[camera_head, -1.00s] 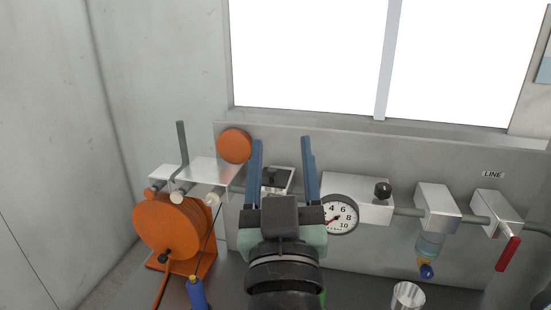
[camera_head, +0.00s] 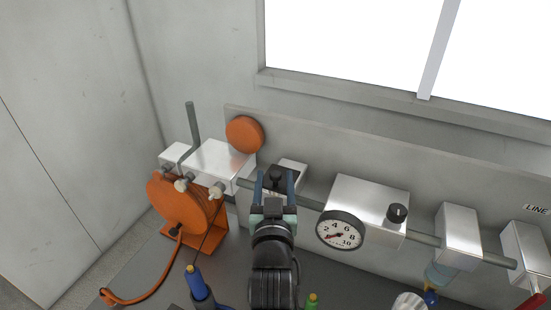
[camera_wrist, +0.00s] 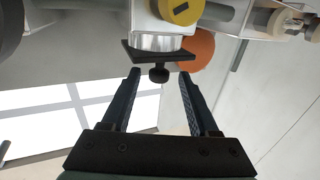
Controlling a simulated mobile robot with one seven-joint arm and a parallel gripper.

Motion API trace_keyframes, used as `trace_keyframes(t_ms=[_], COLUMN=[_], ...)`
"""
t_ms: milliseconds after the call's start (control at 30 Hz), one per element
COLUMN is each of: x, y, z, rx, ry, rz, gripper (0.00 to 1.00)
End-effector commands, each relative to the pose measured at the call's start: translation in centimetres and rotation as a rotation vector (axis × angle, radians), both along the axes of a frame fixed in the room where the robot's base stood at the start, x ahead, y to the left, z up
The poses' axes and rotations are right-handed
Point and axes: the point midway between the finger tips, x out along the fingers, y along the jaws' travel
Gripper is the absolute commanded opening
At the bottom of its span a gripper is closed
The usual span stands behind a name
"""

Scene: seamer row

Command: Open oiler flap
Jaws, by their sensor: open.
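The oiler (camera_head: 293,170) is a pale box on the pipe along the back panel, with a dark flap (camera_head: 280,172) on top, partly hidden by my gripper. In the wrist view the black flap (camera_wrist: 133,52) appears as a flat plate lying shut over a shiny round collar (camera_wrist: 155,42). A small black knob (camera_wrist: 158,74) stands out from the flap. My gripper (camera_head: 276,182) is open. In the wrist view its fingertips (camera_wrist: 159,76) are on either side of the knob, with visible gaps; I see no contact.
Left of the oiler are an orange hose reel (camera_head: 180,205) and an orange disc (camera_head: 244,134). To the right are a dial gauge (camera_head: 339,230) and a regulator box with a black knob (camera_head: 398,213). A blue bottle (camera_head: 195,281) stands on the bench in front.

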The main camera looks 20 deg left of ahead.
Motion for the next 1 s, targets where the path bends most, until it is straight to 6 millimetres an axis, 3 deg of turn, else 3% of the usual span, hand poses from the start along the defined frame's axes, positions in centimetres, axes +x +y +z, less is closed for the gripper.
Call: trace_keyframes(t_ms=[333,800,1000], x=[3.9,4.7,4.7], y=[1.5,1.7,1.7], z=[0.1,0.0,0.0], rx=[-0.002,0.000,0.000], ry=[-0.001,-0.001,-0.001], rz=[0.000,-0.001,-0.001], gripper=[0.61,0.61,0.25])
